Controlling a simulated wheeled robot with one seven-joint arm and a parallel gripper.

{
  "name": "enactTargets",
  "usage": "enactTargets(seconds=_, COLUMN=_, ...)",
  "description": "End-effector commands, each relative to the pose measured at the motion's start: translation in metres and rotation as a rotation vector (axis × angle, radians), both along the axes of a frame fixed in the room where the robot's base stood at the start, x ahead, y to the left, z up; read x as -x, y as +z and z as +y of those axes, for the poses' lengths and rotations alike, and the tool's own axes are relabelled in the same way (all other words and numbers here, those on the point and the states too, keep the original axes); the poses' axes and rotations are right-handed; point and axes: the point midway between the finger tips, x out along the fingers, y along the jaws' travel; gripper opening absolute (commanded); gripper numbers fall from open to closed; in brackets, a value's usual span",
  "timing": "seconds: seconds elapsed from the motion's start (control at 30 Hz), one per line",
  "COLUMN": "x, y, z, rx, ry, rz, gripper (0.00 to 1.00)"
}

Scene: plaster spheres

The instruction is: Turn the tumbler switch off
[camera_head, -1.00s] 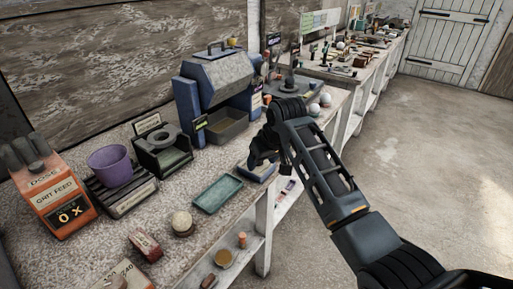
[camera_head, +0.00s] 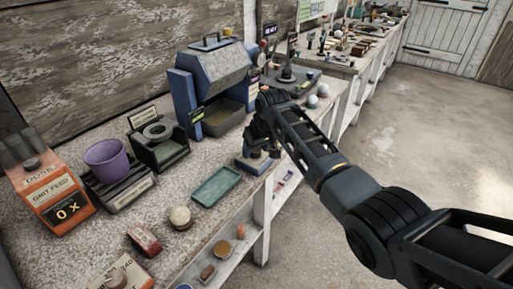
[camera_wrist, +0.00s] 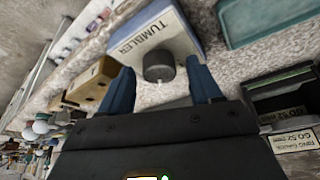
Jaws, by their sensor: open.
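The tumbler switch is a small blue box (camera_head: 250,164) with a pale top on the bench's front edge, partly hidden under my gripper in the head view. In the wrist view its pale label face (camera_wrist: 140,42) reads TUMBLER, and a dark round knob (camera_wrist: 159,66) with a small pale pointer stands on it. My gripper (camera_wrist: 160,72) is open, its two blue fingers on either side of the knob, apparently not touching it. In the head view my gripper (camera_head: 262,146) is over the box.
A teal tray (camera_head: 215,187) lies to the left of the switch. The blue tumbling machine (camera_head: 213,90) stands behind it. A dark ring gauge stand (camera_head: 158,145), purple cup (camera_head: 107,160) and orange grit feed box (camera_head: 48,190) are farther left. Pale spheres (camera_head: 318,95) sit to the right.

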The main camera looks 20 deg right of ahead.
Motion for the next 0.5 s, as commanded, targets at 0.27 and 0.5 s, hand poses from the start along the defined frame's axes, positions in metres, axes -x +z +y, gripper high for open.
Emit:
enactTargets(seconds=0.27, x=-0.0005, y=-0.0004, z=0.0001, rx=0.000, ry=0.000, rz=-0.001, gripper=0.62)
enactTargets(seconds=0.5, x=-0.0003, y=-0.0004, z=0.0000, rx=0.000, ry=0.000, rz=-0.001, gripper=0.39)
